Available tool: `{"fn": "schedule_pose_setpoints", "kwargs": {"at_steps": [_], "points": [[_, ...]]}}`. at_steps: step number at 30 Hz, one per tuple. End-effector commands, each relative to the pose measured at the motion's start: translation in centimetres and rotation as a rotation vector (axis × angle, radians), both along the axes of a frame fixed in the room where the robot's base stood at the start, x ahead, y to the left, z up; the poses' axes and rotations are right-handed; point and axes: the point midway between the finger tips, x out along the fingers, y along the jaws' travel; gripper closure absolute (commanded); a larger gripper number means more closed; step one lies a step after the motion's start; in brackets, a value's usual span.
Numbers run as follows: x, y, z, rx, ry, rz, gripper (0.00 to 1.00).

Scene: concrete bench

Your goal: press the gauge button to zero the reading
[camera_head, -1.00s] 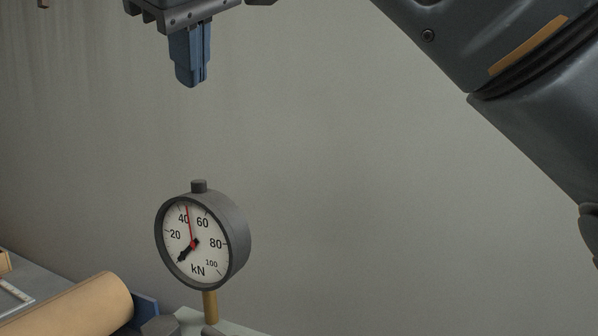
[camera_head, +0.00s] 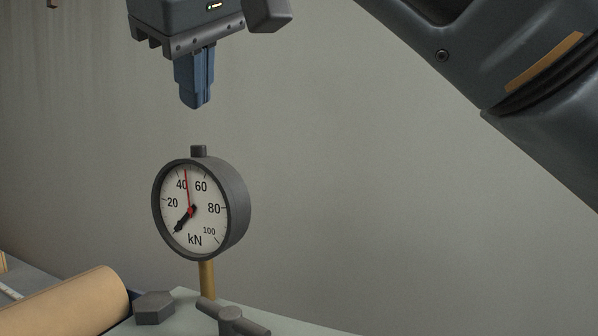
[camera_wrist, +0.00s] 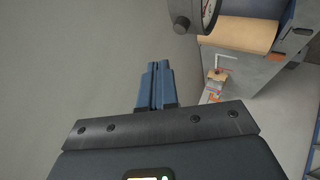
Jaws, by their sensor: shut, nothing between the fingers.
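The round dark gauge (camera_head: 241,208) stands on a brass stem, its white kN dial facing the camera. A red hand points just past 40; a thicker black hand points to the lower left. The gauge button (camera_head: 198,151) is a dark round knob on top of the case. My gripper (camera_head: 197,106) points down above the button, apart from it, its blue fingers shut and empty. In the wrist view, the gripper (camera_wrist: 156,66) is shut, with the button (camera_wrist: 181,25) and part of the gauge (camera_wrist: 195,10) at the top right.
A tan cylinder (camera_head: 75,302) lies at the lower left. A grey hex nut (camera_head: 154,307) and a dark T-shaped handle (camera_head: 230,318) are on the pale green surface (camera_head: 290,322) near the stem. A plain grey wall stands behind. The space right of the gauge looks clear.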

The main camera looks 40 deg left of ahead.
Motion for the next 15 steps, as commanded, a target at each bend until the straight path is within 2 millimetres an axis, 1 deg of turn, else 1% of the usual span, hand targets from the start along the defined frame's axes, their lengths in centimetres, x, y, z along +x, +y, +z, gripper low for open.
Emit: {"fn": "schedule_pose_setpoints", "kwargs": {"at_steps": [1, 6, 15], "points": [[0.0, 0.0, -1.0, -0.001, 0.002, 0.0, 1.0], [0.0, 0.0, -2.2, -0.001, 0.001, 0.0, 1.0], [0.0, 0.0, -2.4, -0.001, 0.001, 0.0, 1.0]]}}
